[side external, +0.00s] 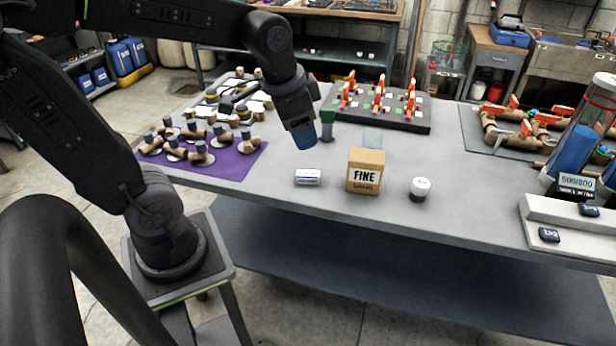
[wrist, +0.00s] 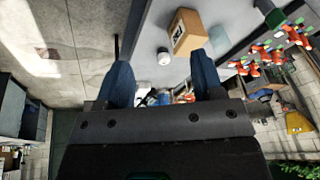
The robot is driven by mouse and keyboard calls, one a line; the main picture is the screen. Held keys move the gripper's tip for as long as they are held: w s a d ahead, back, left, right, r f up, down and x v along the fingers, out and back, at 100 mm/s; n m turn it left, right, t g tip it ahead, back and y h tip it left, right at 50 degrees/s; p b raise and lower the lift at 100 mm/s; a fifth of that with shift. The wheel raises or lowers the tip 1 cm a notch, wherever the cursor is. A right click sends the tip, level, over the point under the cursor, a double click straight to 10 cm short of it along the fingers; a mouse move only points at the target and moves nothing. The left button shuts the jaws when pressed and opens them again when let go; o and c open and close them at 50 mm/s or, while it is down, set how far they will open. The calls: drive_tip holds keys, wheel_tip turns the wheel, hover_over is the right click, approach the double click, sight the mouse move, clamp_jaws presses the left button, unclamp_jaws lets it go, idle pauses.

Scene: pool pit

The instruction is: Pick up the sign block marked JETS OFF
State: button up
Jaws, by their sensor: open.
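A small white block (side external: 308,177) lies on the grey table near its front edge, left of the cardboard box. Dark marks show on its front, too small to read, so I cannot tell if they say JETS OFF. My gripper (side external: 304,140) is above the table, higher than the block and apart from it. In the wrist view my gripper (wrist: 161,75) has its two blue fingers spread wide, with nothing held between them. I cannot make out the white block in the wrist view.
A purple mat (side external: 232,163) with pipe fittings lies left. A dark tray (side external: 400,121) with red-handled valves is behind. A white stand (side external: 560,232) is far right.

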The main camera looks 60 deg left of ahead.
drive_tip(key=w+a+f+m+g, duration=0.2)
drive_tip(key=w+a+f, duration=0.1)
drive_tip(key=w+a, duration=0.2)
drive_tip(key=m+g, duration=0.2)
approach(308, 173)
drive_tip(key=shift+h, duration=0.3)
drive_tip(key=f, duration=1)
drive_tip(key=shift+s+a+f, duration=0.15)
drive_tip(key=shift+a+f, duration=0.05)
drive_tip(key=shift+a, duration=0.1)
drive_tip(key=shift+c, duration=0.3)
drive_tip(key=c, duration=0.9)
drive_tip(key=shift+c, duration=0.2)
